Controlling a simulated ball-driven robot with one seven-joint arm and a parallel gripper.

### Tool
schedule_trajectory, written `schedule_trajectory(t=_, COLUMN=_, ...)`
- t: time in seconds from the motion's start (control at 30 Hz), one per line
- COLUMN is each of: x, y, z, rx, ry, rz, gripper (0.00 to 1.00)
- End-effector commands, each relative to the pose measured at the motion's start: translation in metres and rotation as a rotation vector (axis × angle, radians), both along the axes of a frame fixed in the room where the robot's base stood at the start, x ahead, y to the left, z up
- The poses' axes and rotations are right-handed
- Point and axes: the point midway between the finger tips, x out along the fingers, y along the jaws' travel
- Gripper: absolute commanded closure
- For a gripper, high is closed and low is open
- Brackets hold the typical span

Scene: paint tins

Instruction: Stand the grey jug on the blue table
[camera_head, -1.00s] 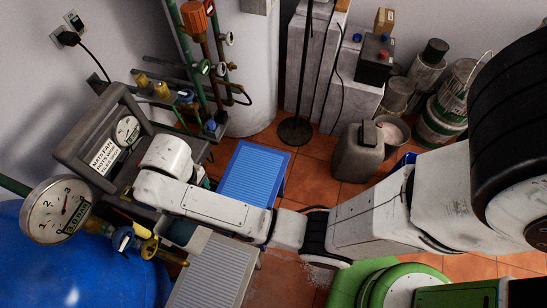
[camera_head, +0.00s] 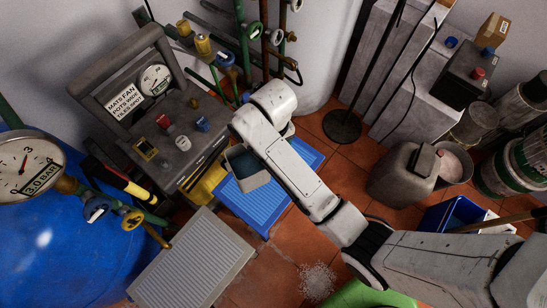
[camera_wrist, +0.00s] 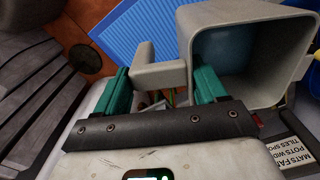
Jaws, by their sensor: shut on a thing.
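The grey jug (camera_head: 248,166) hangs from my gripper over the left part of the blue table (camera_head: 270,207), with its open top showing. In the wrist view the jug (camera_wrist: 278,75) is at the upper right, its mouth towards the camera and its inside bluish and empty. The teal fingers of my gripper (camera_wrist: 163,80) are shut on its handle. The ribbed blue table (camera_wrist: 138,28) shows behind the handle. My wrist partly covers the table in the head view. I cannot tell how far the jug is above it.
A grey ribbed table (camera_head: 190,262) stands at the front left of the blue one. A grey machine with a gauge (camera_head: 155,80) is behind left. A pole on a round base (camera_head: 342,126) and a grey canister (camera_head: 403,175) stand to the right. The blue tabletop looks clear.

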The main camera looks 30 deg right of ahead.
Motion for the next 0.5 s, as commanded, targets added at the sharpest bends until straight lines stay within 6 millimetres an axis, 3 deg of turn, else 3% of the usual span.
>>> schedule_trajectory(t=0.03, x=-0.010, y=0.002, z=-0.018, rx=0.000, ry=0.002, rz=-0.055, gripper=1.00)
schedule_trajectory(t=0.2, x=-0.047, y=0.010, z=-0.043, rx=-0.001, ry=0.003, rz=-0.341, gripper=1.00)
schedule_trajectory(t=0.5, x=-0.113, y=0.017, z=-0.056, rx=-0.002, ry=0.003, rz=-0.867, gripper=1.00)
